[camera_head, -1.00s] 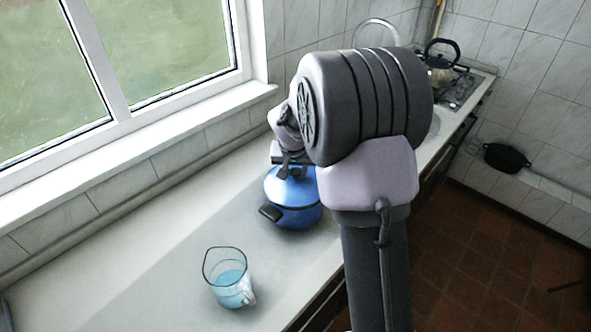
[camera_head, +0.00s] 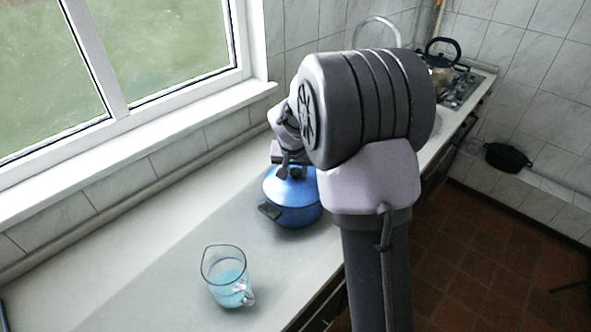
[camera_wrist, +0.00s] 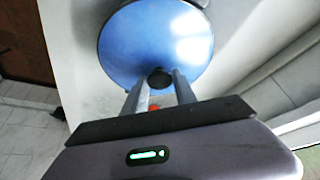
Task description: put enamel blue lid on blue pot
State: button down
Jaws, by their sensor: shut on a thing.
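The blue lid (camera_head: 286,183) shows in the head view on top of the blue pot (camera_head: 296,215), which stands on the counter with a dark handle toward the left front. I cannot tell whether the lid sits fully on the rim. In the wrist view the round blue lid (camera_wrist: 150,40) fills the top middle, with its dark knob (camera_wrist: 159,79) between my fingers. My gripper (camera_wrist: 158,88) is shut on the knob. In the head view my gripper (camera_head: 290,172) is just above the lid, and my arm hides the pot's right side.
A clear jug (camera_head: 228,278) with light blue liquid stands on the counter (camera_head: 150,260) in front of the pot. A window is at the left. A kettle (camera_head: 440,72) is on the far stove, and a black pot (camera_head: 507,157) is at the right wall. The left counter is clear.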

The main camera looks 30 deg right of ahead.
jog(key=c, duration=0.9)
grip_release()
jog(key=p+v, duration=0.4)
jog(key=v, duration=1.3)
jog(key=shift+s+r+p, duration=0.15)
jog(key=shift+r+p, duration=0.05)
jog(key=shift+p, duration=0.1)
jog(key=s+a+f+y+b, duration=0.1)
jog(key=s+a+b, duration=0.1)
jog(key=s+a, duration=0.3)
jog(key=s+a+f+n+t+y+b, duration=0.1)
jog(key=s+a, duration=0.4)
jog(key=s, duration=0.6)
jog(key=s+a+f+n+y+b, duration=0.1)
jog(key=s+a+f+y+b, duration=0.1)
jog(key=s+a+b, duration=0.2)
jog(key=s+a, duration=0.2)
jog(key=s, duration=0.2)
jog(key=shift+s+t+y, duration=0.25)
jog(key=shift+t+y, duration=0.05)
jog(key=shift+t, duration=0.1)
